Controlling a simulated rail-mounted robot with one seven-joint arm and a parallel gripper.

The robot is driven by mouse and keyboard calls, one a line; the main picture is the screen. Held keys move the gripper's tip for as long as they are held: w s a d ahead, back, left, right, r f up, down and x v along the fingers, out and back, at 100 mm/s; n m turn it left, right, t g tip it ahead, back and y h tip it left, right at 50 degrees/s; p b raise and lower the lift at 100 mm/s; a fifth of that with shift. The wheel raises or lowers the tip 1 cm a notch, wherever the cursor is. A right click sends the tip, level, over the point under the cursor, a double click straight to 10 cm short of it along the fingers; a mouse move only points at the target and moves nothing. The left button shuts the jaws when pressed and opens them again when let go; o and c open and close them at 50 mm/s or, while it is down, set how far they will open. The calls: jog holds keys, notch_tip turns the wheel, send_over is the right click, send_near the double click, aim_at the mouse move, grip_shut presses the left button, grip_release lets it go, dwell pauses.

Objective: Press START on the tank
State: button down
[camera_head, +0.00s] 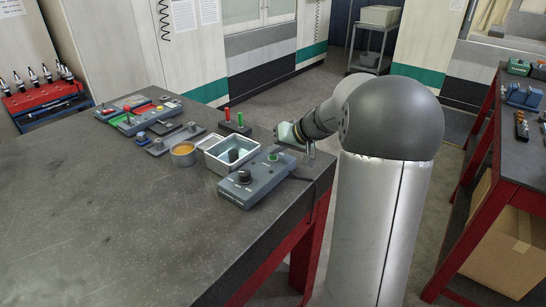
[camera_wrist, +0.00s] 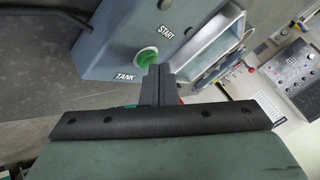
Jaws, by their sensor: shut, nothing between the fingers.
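The tank's control box (camera_head: 258,180) is a blue-grey unit on the table's right edge, with a black knob at its front end. Its green button (camera_head: 273,157) is at the far end. In the wrist view the green button (camera_wrist: 147,57) sits between the white words START and TANK on the box (camera_wrist: 115,35). My gripper (camera_wrist: 159,70) is shut and empty, its black fingertips right beside the button and overlapping its lower right edge. I cannot tell whether they touch it.
An open pale tank (camera_head: 212,165) with a dark object inside adjoins the box. A round pot of orange stuff (camera_head: 183,150) and a stand with red and green levers (camera_head: 236,124) are close by. Several small devices line the far edge. The table's front left (camera_head: 90,220) is clear.

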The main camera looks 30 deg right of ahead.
aim_at(276, 159)
jog(key=shift+f, duration=0.15)
dwell(0.4)
jog(key=shift+r, duration=0.8)
jog(key=shift+r, duration=0.1)
notch_tip(276, 159, up, 5)
jog(key=shift+f+p, duration=0.1)
jog(key=shift+p, duration=1.1)
jog(key=shift+a, duration=0.1)
